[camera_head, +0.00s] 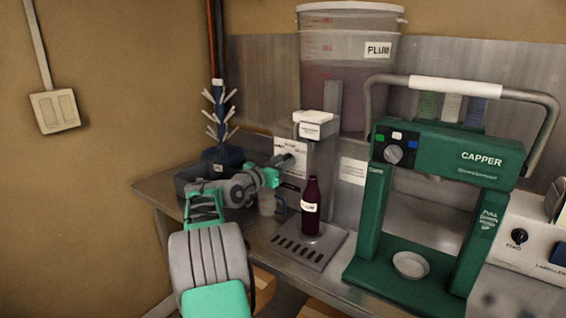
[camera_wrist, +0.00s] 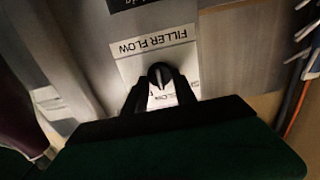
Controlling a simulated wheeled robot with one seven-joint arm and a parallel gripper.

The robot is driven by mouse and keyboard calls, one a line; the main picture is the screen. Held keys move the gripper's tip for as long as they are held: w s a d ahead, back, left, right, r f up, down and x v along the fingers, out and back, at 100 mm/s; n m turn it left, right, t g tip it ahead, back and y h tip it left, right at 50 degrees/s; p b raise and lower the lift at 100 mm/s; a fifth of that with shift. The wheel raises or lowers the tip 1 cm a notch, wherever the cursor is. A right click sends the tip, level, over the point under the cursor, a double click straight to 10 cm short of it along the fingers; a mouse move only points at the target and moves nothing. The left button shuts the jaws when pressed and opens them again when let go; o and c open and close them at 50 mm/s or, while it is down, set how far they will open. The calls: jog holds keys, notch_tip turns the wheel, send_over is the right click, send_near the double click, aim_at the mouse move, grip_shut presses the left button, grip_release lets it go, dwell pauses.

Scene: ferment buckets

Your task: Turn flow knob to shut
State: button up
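The flow knob (camera_wrist: 160,72) is a small black knob on the filler's light panel, under a label reading FILLER FLOW, upside down in the wrist view. The letters of SLOW show below it. My gripper (camera_wrist: 162,84) has its two dark fingers apart, one on each side of the knob. I cannot tell whether they touch it. In the head view the filler (camera_head: 317,130) is a grey column with a white top, and my gripper (camera_head: 284,163) is at its left side. The knob is not clear there.
A dark PLUM bottle (camera_head: 311,207) stands on the filler's drip tray (camera_head: 300,250). The green capper (camera_head: 450,155) and the labeller (camera_head: 520,240) stand to the right. A bottle tree (camera_head: 219,120) stands behind my arm.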

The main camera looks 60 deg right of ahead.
grip_shut()
jog(key=shift+n, duration=0.3)
jog(key=n+p, duration=0.3)
jog(key=n, duration=0.5)
jog(key=shift+w, duration=0.1)
dwell(0.3)
jog(key=shift+f+n, duration=0.1)
jog(key=shift+n, duration=0.2)
jog(key=o, duration=0.5)
grip_release()
